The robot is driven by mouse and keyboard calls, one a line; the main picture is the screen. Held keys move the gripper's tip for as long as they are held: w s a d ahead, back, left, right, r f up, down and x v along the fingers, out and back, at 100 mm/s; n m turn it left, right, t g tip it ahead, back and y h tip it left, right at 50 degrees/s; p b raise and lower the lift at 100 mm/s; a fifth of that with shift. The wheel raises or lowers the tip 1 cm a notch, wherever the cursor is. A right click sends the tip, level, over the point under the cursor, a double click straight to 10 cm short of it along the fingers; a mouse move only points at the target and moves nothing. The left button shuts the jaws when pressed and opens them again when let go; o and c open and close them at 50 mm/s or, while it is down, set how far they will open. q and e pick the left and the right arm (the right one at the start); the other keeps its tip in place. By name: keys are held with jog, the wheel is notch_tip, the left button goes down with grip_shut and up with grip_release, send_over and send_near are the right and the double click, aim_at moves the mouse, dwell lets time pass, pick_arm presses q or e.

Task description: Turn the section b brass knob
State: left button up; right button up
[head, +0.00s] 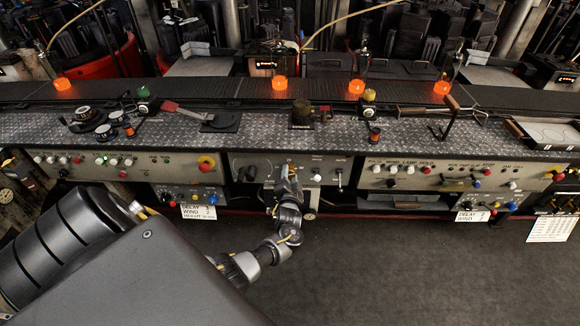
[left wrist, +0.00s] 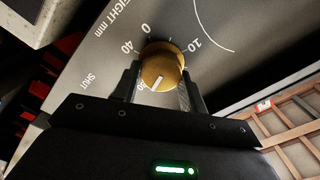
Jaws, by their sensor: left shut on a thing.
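The brass knob (left wrist: 162,66) is in the middle of the left wrist view, on a grey panel marked with 0, 10, 20 and 40. Its white pointer line points down in the picture, towards the 20. My left gripper (left wrist: 160,88) has a dark finger on each side of the knob and is shut on it. In the head view my left gripper (head: 289,174) reaches up to the middle control panel (head: 265,160) and hides the knob. My right gripper is not in view.
A patterned metal ledge (head: 260,135) above the panels carries a red-handled tool (head: 180,108), a dark block (head: 302,112) and other small items. Orange lamps (head: 279,83) stand behind it. Levers (head: 339,178) stick out right of my gripper. The floor (head: 400,265) in front is clear.

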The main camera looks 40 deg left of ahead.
pick_arm(q)
jog(key=shift+w+d+m, duration=0.1)
jog(key=shift+m, duration=0.8)
jog(key=shift+p, duration=0.3)
jog(key=o, duration=1)
jog(key=v, duration=1)
jog(key=shift+s+d, duration=0.25)
jog(key=shift+s, duration=0.05)
